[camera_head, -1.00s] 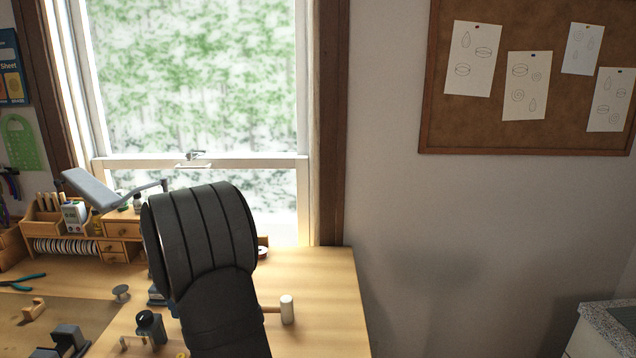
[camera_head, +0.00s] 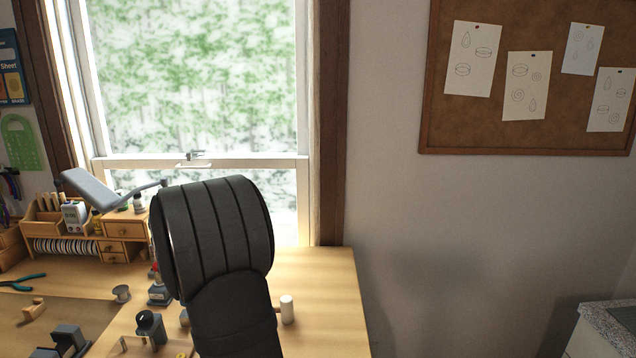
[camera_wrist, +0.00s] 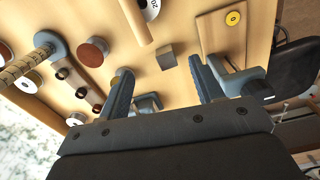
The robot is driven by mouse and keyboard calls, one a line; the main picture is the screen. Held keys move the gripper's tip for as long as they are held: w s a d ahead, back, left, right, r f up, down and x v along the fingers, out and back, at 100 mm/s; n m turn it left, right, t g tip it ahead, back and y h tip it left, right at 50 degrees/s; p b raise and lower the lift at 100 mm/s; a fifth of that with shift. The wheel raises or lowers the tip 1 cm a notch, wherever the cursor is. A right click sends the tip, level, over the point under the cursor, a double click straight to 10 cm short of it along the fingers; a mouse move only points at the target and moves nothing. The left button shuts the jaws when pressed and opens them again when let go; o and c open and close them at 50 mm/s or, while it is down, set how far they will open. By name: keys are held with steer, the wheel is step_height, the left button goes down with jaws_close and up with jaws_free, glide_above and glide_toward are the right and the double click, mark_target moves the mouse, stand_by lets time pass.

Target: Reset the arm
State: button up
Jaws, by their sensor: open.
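My gripper (camera_wrist: 160,88) shows in the wrist view, with its two dark fingers wide apart and nothing held between them. It is above the wooden workbench (camera_wrist: 190,28), and a small grey block (camera_wrist: 166,57) lies on the bench beyond the gap between the fingers. In the head view my black arm stands up in front of the bench (camera_head: 318,290) and hides part of it. The fingers are hidden in the head view.
A dark bottle (camera_head: 150,328), pliers (camera_head: 22,282) and a grey lamp (camera_head: 92,190) are to the left. A window stands behind. Open space lies right of the bench.

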steer(key=w+d+r, duration=0.4)
steer(key=d+r, duration=0.1)
steer(key=d, duration=0.3)
steer(key=shift+w+r, duration=0.15)
steer(key=shift+r, duration=0.1)
steer(key=shift+d, duration=0.1)
